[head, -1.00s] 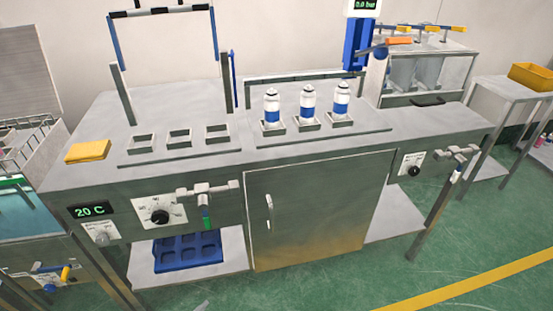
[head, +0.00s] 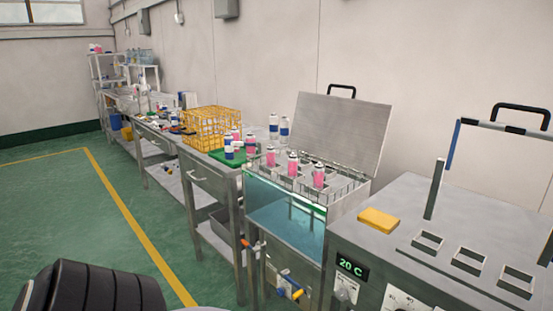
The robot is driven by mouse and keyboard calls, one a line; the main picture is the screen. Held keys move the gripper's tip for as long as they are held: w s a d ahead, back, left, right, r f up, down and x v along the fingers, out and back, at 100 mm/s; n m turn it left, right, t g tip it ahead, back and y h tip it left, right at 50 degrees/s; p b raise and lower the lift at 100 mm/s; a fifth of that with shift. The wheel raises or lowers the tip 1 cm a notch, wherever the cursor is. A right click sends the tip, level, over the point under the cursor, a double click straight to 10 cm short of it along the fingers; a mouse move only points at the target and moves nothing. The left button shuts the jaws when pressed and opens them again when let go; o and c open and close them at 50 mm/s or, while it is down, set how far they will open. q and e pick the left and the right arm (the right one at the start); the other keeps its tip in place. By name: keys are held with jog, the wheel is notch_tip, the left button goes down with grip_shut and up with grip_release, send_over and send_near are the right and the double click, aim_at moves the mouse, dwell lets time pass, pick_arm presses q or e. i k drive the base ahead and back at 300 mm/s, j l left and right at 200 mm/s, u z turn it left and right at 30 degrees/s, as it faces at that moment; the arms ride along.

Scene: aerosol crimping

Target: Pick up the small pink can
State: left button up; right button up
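Several pink cans are in view, and I cannot tell which is the small one the task names. Three pink cans with pale tops, a left one (head: 270,157), a middle one (head: 292,166) and a right one (head: 318,176), stand upright in the wire rack (head: 345,188) of the water bath. More pink cans (head: 250,146) stand beside blue-and-white cans (head: 229,151) on a green mat (head: 222,158) left of the bath. Neither of my grippers is in view. A dark ribbed part, likely my arm, shows at the bottom left.
The water bath (head: 285,212) has its metal lid (head: 343,128) raised behind it. A yellow wire crate (head: 205,128) stands behind the mat. A steel bench (head: 395,205) with a yellow sponge-like block (head: 378,220) and empty square sockets is at right. Green floor (head: 60,215) is open at left.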

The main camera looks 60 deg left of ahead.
aim_at(271, 157)
jog(key=u, duration=1.95)
